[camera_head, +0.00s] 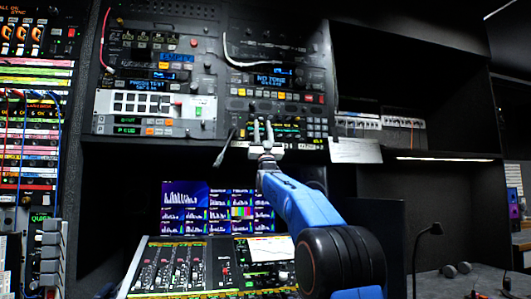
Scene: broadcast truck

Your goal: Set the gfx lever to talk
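My gripper (263,132) is raised in front of the lower unit (282,104) of the middle rack. Its two pale fingers point up at the panel, and a narrow dark gap seems to show between them. Whether anything is held there is too small to tell. The gfx lever and its talk mark cannot be made out; labels on the panels are too small to read, and my gripper covers part of the panel. A keypad (317,128) is right of my gripper, and a row of lit buttons runs just above it.
A dark cable with a grey plug (226,150) hangs left of my gripper. A mixing console (185,268) and a screen with graphs (186,205) are below. A white sheet (355,150) hangs at right. A desk lamp (424,235) stands on the right counter.

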